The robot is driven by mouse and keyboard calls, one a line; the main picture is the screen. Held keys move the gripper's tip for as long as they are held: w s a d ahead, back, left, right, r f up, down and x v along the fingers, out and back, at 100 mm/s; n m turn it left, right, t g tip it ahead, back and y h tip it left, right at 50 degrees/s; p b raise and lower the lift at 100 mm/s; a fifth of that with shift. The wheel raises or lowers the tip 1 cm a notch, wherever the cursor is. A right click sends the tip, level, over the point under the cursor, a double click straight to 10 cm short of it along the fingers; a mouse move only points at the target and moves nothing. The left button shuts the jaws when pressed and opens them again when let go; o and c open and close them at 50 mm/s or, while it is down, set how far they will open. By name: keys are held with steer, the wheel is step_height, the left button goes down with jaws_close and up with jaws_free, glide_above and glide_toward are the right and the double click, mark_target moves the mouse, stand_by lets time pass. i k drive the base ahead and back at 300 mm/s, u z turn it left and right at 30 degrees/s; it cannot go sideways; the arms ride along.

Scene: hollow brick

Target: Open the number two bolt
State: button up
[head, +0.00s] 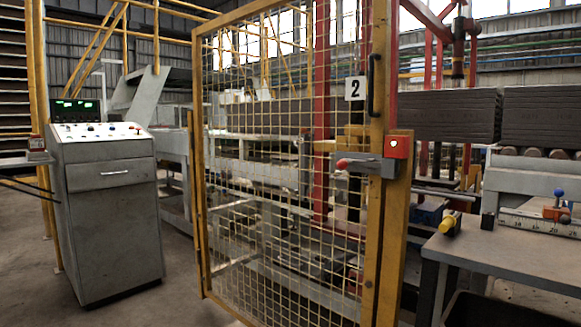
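The number two bolt (366,166) is a grey latch block with a red handle (344,164) pointing left. It sits on the right side of a yellow mesh gate (270,180), against the yellow post (396,230). A sign with the number 2 (355,88) hangs on the gate above it. A red box with a white spot (398,147) is on top of the post. The gate looks closed against the post. Whether the bolt is drawn or engaged is hard to tell. My gripper is not in view.
A grey control console (105,200) stands at the left on open floor. A grey workbench (505,255) with a yellow-ended tool (449,223) stands right of the post. A black handle (374,85) is on the gate frame. Free floor (170,295) lies before the gate.

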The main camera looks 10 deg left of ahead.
mark_target(343, 163)
steer(key=u, duration=0.15)
steer(key=k, duration=0.6)
steer(key=z, duration=0.6)
steer(key=i, duration=1.25)
steer(key=u, duration=0.55)
